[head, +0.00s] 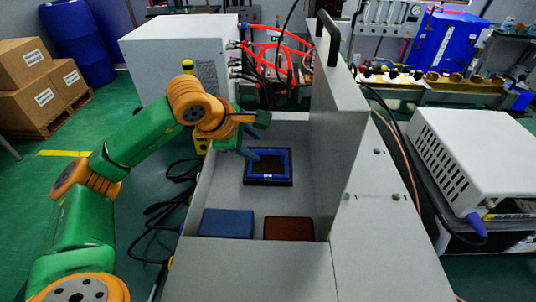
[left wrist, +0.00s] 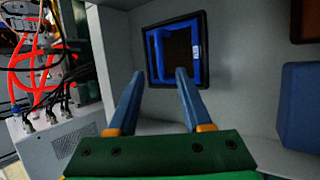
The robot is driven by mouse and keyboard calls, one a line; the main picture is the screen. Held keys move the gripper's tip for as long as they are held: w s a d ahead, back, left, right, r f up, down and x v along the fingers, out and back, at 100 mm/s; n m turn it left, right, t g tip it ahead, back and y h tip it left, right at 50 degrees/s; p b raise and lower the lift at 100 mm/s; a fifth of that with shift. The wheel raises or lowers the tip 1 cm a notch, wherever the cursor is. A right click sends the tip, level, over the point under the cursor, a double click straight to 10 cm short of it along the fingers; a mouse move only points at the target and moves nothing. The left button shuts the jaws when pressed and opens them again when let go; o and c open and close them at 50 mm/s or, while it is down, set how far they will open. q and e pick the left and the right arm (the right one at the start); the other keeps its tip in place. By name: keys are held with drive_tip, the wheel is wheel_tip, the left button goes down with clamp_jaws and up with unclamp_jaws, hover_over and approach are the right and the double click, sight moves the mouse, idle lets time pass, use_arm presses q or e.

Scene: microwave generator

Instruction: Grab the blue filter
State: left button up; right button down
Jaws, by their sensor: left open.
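A blue block (head: 227,223), which looks like the blue filter, lies at the near left of the grey open compartment. In the left wrist view it shows at the right edge (left wrist: 300,105). A brown block (head: 289,228) lies to its right, with a gap between. Farther back on the compartment floor is a dark square frame with a blue inner rim (head: 268,180). My left gripper (head: 256,138) is open and empty above the compartment, near this dark frame. In the left wrist view its blue fingers (left wrist: 160,72) point at the frame. My right gripper is not in view.
A tall grey panel with a black handle (head: 340,85) stands along the compartment's right side. A white cabinet (head: 180,55) with red and black hoses (head: 275,60) is behind. The compartment's side walls (head: 204,185) border the blocks. The air above both blocks is clear.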

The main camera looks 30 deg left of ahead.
sight(267, 151)
use_arm(q)
drive_tip(key=shift+w+d+f+p, duration=0.45)
drive_tip(key=shift+w+d+p, duration=0.05)
drive_tip(key=shift+d+p, duration=0.35)
drive_tip(key=x, duration=0.3)
drive_tip(key=shift+w+a+f, duration=0.2)
drive_tip(key=shift+w+f, duration=0.15)
drive_tip(key=shift+s+r, duration=0.1)
drive_tip(key=shift+s, duration=0.1)
clamp_jaws()
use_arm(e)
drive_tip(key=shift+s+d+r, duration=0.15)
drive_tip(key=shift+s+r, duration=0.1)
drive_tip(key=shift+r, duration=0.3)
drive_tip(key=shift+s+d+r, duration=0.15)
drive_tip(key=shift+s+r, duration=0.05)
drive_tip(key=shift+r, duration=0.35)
use_arm(q)
drive_tip(key=shift+w+r, duration=0.1)
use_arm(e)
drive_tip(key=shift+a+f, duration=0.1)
